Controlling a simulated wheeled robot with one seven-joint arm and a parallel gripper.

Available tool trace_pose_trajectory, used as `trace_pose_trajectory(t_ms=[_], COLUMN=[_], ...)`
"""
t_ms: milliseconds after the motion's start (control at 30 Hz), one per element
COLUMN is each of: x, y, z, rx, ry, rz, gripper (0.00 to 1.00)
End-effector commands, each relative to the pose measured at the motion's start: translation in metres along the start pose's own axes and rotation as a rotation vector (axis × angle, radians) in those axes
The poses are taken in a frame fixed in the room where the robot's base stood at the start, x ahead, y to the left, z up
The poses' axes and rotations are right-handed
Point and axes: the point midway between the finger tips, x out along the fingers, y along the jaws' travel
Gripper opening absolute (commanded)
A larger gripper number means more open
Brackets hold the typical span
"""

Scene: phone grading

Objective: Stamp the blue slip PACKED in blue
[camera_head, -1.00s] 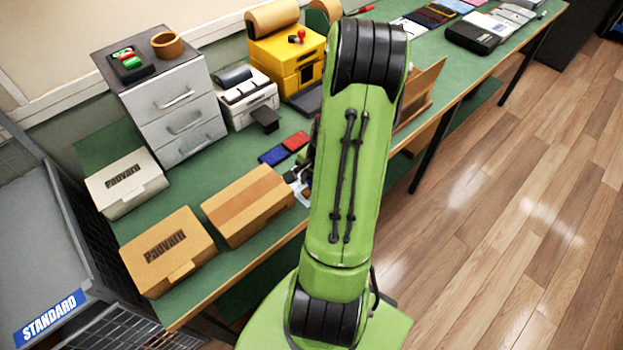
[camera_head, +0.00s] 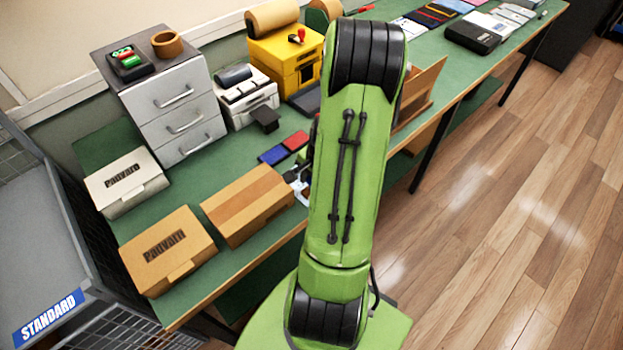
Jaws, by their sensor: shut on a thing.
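A blue ink pad (camera_head: 273,156) lies on the green bench, with a red ink pad (camera_head: 297,140) touching or close beside it to the right. What my gripper holds is hidden. A dark holder with green and red items (camera_head: 127,58) sits on the grey drawer unit; they are too small to identify.
A brown carton (camera_head: 247,205), a Padvaro carton (camera_head: 168,250) and a white box (camera_head: 126,182) stand at the bench's left end. Behind the pads are a white machine (camera_head: 247,97) and a yellow machine (camera_head: 285,60). Bare green bench (camera_head: 222,160) lies left of the pads.

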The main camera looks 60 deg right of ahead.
Motion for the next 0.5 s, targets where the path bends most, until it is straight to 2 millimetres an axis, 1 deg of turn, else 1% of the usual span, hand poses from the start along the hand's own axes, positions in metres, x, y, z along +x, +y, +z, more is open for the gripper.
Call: trace_pose_trajectory(t_ms=[233,500], x=[-0.001,-0.026], y=[0.001,-0.006], z=[0.001,0.001], rx=[0.001,0.001], ry=[-0.003,-0.001], rz=[0.004,0.001], gripper=[0.1,0.1])
